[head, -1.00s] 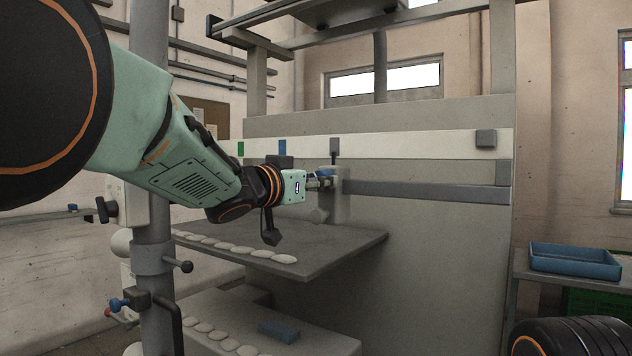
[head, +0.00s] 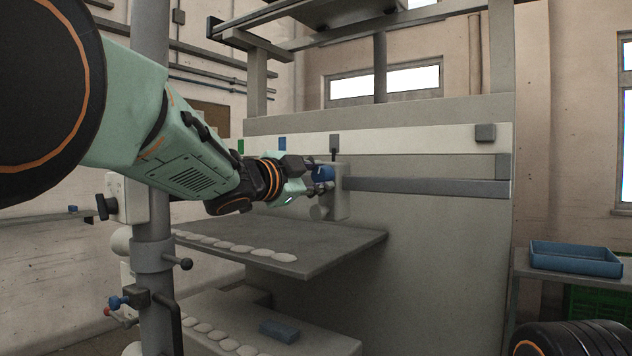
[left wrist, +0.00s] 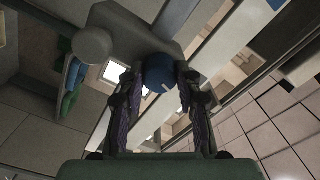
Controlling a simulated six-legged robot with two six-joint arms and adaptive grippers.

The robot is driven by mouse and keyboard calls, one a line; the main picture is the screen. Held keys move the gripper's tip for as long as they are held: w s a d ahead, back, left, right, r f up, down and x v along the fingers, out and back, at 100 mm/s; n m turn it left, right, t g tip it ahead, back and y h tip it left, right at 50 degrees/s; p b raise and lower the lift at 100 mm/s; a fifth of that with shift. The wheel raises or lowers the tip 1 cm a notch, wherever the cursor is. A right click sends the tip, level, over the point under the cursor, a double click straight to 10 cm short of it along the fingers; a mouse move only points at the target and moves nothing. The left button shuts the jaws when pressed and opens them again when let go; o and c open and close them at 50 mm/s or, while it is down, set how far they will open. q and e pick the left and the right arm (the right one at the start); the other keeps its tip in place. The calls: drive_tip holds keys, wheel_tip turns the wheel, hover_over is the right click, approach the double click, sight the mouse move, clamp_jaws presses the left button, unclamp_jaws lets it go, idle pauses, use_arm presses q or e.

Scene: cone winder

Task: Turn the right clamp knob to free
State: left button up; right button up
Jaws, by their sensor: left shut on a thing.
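The blue clamp knob (head: 323,174) sits on the front of a grey clamp block (head: 342,192) on the machine's rail. My left gripper (head: 318,177) reaches it from the left and is shut on the knob. In the left wrist view the blue knob (left wrist: 158,70) lies between the two fingertips of the left gripper (left wrist: 160,82), one on each side. A small pale mark shows on its face. A round grey knob (head: 319,212) sits lower on the same block. My right gripper is not seen.
A grey shelf (head: 330,246) with several pale discs juts out below the arm. A grey post (head: 150,230) with handles stands at the left. A blue tray (head: 575,262) rests on a side table at the right.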

use_arm(q)
drive_tip(key=shift+m+b, duration=0.6)
drive_tip(key=shift+m, duration=1.3)
drive_tip(key=o, duration=1.1)
drive_tip(key=shift+o, duration=0.2)
drive_tip(key=v, duration=1.2)
drive_tip(key=shift+w, duration=0.1)
